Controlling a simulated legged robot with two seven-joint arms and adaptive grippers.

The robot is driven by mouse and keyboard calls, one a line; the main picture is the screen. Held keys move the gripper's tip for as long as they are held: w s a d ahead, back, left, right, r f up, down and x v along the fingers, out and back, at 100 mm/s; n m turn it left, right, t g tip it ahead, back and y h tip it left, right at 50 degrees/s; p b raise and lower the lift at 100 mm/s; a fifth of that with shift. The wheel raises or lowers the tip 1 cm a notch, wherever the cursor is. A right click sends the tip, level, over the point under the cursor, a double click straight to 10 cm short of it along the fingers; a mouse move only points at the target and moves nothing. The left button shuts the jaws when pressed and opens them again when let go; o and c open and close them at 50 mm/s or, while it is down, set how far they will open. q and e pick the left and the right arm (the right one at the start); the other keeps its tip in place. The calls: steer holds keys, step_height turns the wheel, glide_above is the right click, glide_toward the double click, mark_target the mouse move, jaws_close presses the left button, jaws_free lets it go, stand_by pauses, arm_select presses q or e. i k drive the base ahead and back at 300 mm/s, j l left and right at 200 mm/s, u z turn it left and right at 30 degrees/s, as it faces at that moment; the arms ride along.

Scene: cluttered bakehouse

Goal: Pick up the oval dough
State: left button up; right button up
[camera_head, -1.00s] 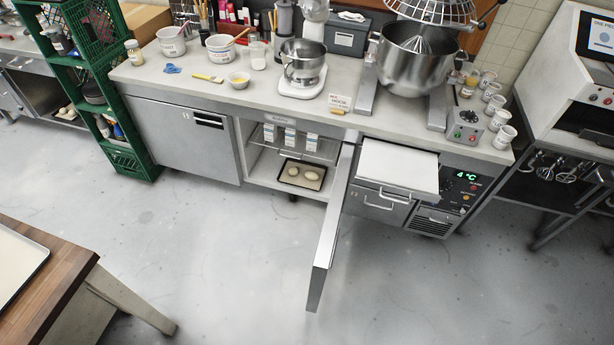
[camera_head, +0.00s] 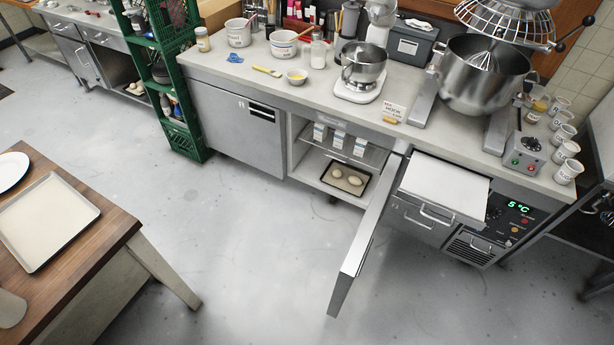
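Two pale pieces of dough lie on a dark-rimmed tray (camera_head: 346,188) on the lower shelf of the open cabinet under the counter. The right piece of dough (camera_head: 355,181) and the left piece of dough (camera_head: 337,173) are small in the view, and I cannot tell surely which is the oval one. The cabinet door (camera_head: 366,245) stands open, sticking out toward me to the right of the tray. Neither of my grippers is in view.
White cartons (camera_head: 339,139) stand on the wire shelf above the tray. An open drawer with a white top (camera_head: 445,186) juts out right of the door. A wooden table (camera_head: 112,232) with an empty tray (camera_head: 48,221) is at lower left. The floor (camera_head: 250,255) between is clear.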

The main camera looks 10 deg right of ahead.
mark_target(356, 182)
steer(key=u, duration=0.45)
steer(key=i+u, duration=0.1)
steer(key=u, duration=0.4)
steer(key=j+u, duration=0.1)
steer(key=u, duration=0.85)
steer(key=i+u, duration=0.1)
steer(key=u, duration=0.35)
steer(key=l+u, duration=0.1)
steer(key=u, duration=0.3)
steer(key=i+l+u, duration=0.1)
steer(key=u, duration=0.25)
steer(key=l+u, duration=0.15)
steer(key=u, duration=0.25)
steer(key=l+z, duration=0.1)
steer(key=l, duration=0.8)
steer(key=l+z, duration=0.1)
steer(key=l, duration=0.85)
steer(key=l+z, duration=0.2)
steer(key=l, duration=0.35)
steer(key=i+l+z, duration=0.15)
steer(key=l, duration=0.4)
steer(key=i+l+z, duration=0.2)
steer(key=l, duration=0.35)
steer(key=k+l, duration=0.05)
steer(key=k, duration=0.05)
